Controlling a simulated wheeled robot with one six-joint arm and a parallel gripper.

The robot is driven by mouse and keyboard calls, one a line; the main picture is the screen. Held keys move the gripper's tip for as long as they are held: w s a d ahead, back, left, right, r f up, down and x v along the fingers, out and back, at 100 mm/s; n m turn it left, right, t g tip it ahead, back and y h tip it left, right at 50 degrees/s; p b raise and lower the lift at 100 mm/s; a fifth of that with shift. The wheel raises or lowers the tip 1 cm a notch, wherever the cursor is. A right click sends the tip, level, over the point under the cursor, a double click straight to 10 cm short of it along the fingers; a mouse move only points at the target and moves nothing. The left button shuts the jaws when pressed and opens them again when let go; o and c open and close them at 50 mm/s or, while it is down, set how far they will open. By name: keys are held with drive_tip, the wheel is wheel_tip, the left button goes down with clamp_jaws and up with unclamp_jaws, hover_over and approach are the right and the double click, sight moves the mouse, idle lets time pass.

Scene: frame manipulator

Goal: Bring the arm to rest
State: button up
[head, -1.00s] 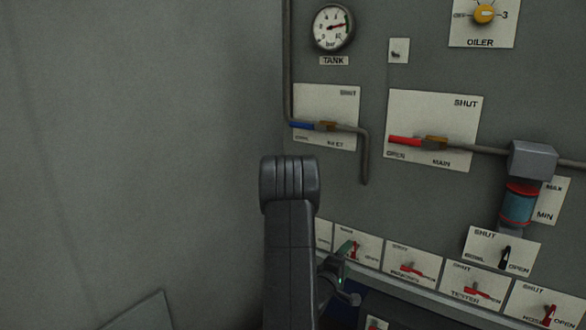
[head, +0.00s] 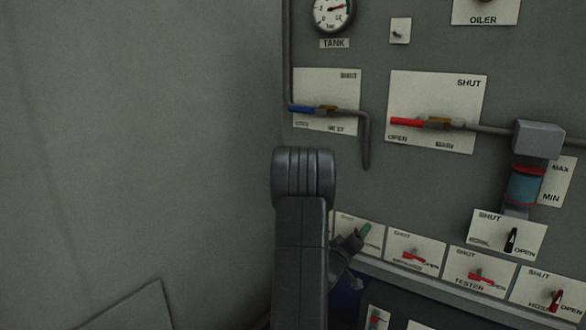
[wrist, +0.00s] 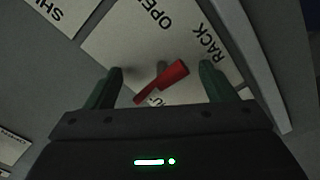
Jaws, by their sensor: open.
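My gripper (wrist: 161,82) is open, its two green fingers apart, with a red lever (wrist: 161,84) showing between them in the wrist view. The lever lies slantwise across a white plate (wrist: 120,42) lettered OPEN and RACK. I cannot tell whether the fingers touch it. In the head view, my gripper (head: 354,243) is at the left end of the lower row of valve plates, partly behind my dark arm (head: 302,240).
Right of my gripper is a row of plates with red levers (head: 412,258). Above are a blue-handled valve (head: 301,109), a red-handled valve (head: 406,122) and a pipe (head: 366,150). A gauge (head: 332,12) is at the top. Bare wall (head: 130,150) fills the left.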

drive_tip(key=m+b, duration=0.1)
drive_tip(key=m, duration=0.1)
drive_tip(key=m+b, duration=0.4)
drive_tip(key=shift+s+f+m, duration=0.1)
drive_tip(key=shift+f+m, duration=0.15)
drive_tip(key=shift+m, duration=0.15)
drive_tip(key=m+b, duration=0.2)
drive_tip(key=shift+d+b, duration=0.1)
drive_tip(key=shift+b, duration=0.3)
drive_tip(key=shift+r+m+b, duration=0.15)
drive_tip(key=shift+m+b, duration=0.5)
drive_tip(key=shift+m, duration=0.25)
